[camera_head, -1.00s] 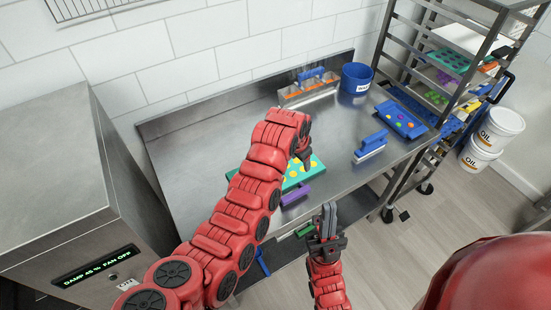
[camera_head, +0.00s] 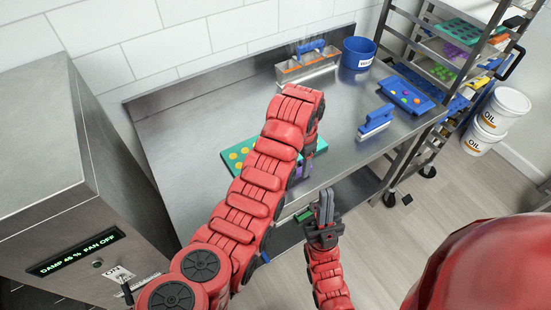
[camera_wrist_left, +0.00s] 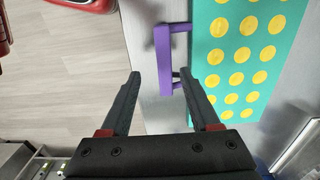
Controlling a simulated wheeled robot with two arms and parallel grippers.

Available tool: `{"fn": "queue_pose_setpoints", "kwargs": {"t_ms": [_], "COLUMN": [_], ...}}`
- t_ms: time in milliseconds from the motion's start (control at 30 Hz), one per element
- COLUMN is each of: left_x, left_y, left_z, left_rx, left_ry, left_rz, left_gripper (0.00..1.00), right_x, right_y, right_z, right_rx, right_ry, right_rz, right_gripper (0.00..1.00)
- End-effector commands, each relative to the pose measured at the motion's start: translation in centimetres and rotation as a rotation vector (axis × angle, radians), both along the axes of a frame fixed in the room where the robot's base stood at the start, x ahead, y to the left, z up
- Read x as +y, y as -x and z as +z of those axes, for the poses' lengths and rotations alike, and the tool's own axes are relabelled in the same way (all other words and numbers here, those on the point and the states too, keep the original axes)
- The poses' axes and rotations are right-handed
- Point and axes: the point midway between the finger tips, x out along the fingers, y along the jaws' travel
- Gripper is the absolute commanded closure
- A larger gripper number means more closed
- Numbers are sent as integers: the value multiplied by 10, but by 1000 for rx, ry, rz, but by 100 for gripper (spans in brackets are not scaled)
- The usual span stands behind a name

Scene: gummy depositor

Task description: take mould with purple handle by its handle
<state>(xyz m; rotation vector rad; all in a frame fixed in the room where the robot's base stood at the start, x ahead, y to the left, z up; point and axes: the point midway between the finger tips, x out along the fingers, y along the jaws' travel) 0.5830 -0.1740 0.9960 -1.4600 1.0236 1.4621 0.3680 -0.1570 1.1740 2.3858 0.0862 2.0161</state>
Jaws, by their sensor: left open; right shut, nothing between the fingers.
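The mould (camera_head: 238,153) is a teal tray with yellow round cavities, lying on the steel table, partly hidden by my left arm. Its purple handle (camera_wrist_left: 162,62) shows in the left wrist view, along the mould's left side. My left gripper (camera_wrist_left: 159,73) is open, and the handle bar appears between its fingertips in that view. The right fingertip lines up with the gap between bar and mould. I cannot tell whether the fingers are at the handle's depth. In the head view the left fingers are mostly hidden by the arm. My right gripper (camera_head: 325,208) is shut and empty, beyond the table's front edge.
A blue-handled scraper-like tool (camera_head: 376,121), a blue mould (camera_head: 408,90), a blue bucket (camera_head: 357,53) and a steaming orange-filled trough (camera_head: 306,66) stand on the table. A rack (camera_head: 440,60) and oil tubs (camera_head: 502,108) are right. A steel cabinet (camera_head: 75,190) is left.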

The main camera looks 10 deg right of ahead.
Motion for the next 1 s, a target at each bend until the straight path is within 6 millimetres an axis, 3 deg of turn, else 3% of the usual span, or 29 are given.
{"fn": "queue_pose_setpoints", "kwargs": {"t_ms": [133,433,600,967,1000], "left_x": [0,4,3,2,2], "left_y": [-1,-5,-6,-7,-7], "left_z": [-7,-34,-52,-58,-58], "left_rx": [-1,5,4,-2,-2], "left_ry": [1,-3,-3,2,2], "left_rz": [0,0,0,0,0], "left_gripper": [38,38,38,38,45], "right_x": [0,0,0,0,0], "right_y": [0,0,0,0,0], "right_z": [-4,26,30,30,30], "right_rx": [0,0,0,0,0], "right_ry": [0,0,0,0,0], "right_rz": [0,0,0,0,0], "right_gripper": [100,100,100,100,100]}}
